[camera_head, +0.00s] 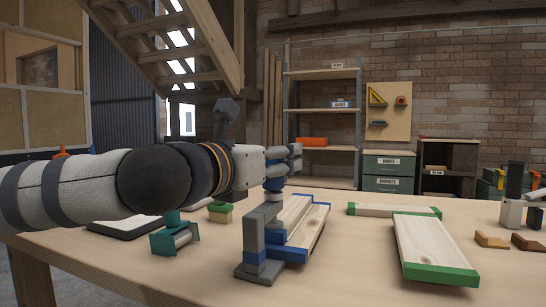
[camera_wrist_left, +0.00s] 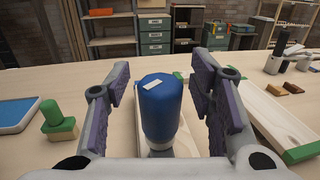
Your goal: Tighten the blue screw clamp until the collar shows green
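The blue screw clamp (camera_head: 257,256) stands at the table's front, its grey and blue frame beside a pale board with blue ends (camera_head: 304,221). Its upright blue handle (camera_wrist_left: 161,108), with a white mark on top, fills the middle of the left wrist view. My left gripper (camera_head: 283,160) reaches in from the left at the handle's height. In the left wrist view its fingers (camera_wrist_left: 160,100) are open, one on each side of the handle, with gaps showing. A grey part shows below the handle; I cannot make out the collar's colour. My right gripper is not in view.
Green-ended boards (camera_head: 436,246) lie right of the clamp. A teal clamp-like piece (camera_head: 175,238), a green-topped block (camera_head: 220,212) and a dark-framed tablet (camera_head: 124,227) lie left. A black-and-white object (camera_head: 512,204) and wooden blocks (camera_head: 491,241) stand at the right.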

